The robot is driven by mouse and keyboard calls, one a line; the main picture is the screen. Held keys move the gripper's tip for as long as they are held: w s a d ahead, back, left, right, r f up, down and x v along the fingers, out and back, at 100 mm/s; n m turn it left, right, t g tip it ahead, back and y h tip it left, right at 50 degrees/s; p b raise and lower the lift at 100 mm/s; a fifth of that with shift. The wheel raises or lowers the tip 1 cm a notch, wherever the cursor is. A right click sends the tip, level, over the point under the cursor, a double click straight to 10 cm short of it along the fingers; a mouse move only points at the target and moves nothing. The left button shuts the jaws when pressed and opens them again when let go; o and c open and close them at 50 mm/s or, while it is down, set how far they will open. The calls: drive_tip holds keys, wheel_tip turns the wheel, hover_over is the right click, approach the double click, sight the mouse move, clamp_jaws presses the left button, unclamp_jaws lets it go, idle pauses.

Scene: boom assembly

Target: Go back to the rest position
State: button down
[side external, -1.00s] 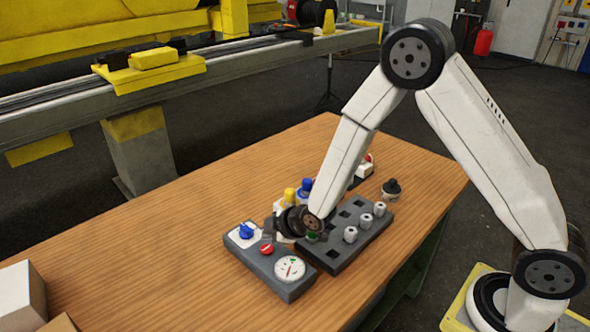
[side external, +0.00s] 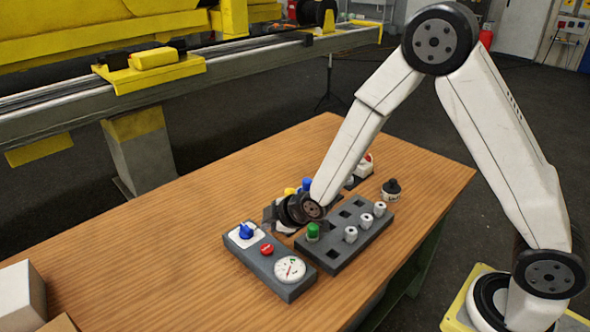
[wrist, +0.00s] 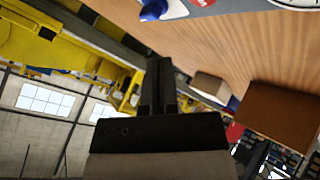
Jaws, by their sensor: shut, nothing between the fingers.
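My gripper (wrist: 159,85) is shut and empty in the wrist view, with the table edge and the yellow machine behind it. In the side view its wrist end (side external: 275,213) hangs above the table, just behind the grey panels. The front panel (side external: 290,291) carries a blue knob (side external: 246,231), a red button (side external: 267,249) and a round gauge (side external: 290,269). The grey tray (side external: 330,258) beside it holds a green-topped piece (side external: 313,232) and several white pegs (side external: 365,221), with some square holes empty. Yellow and blue pieces (side external: 306,185) are partly hidden behind my wrist.
A black-topped piece (side external: 391,189) stands at the right. Cardboard boxes (side external: 22,292) are at the lower left. A grey rail with yellow machinery (side external: 150,66) runs behind the table.

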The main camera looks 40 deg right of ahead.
drive_tip(key=shift+s+d+r+m, duration=0.2)
drive_tip(key=shift+s+d+m, duration=0.05)
drive_tip(key=shift+m, duration=0.05)
drive_tip(key=s+d+r+m+g, duration=0.2)
drive_tip(key=s+d+m, duration=0.1)
drive_tip(key=s, duration=0.3)
drive_tip(key=s+d+r+m+g+h, duration=0.1)
drive_tip(key=s+d+r+m+g, duration=0.1)
drive_tip(key=s+m, duration=0.2)
drive_tip(key=s+d+r+m+g+h, duration=0.1)
drive_tip(key=s+d+r+m+g, duration=0.1)
drive_tip(key=s, duration=0.7)
drive_tip(key=shift+d+m, duration=0.8)
drive_tip(key=shift+m, duration=0.1)
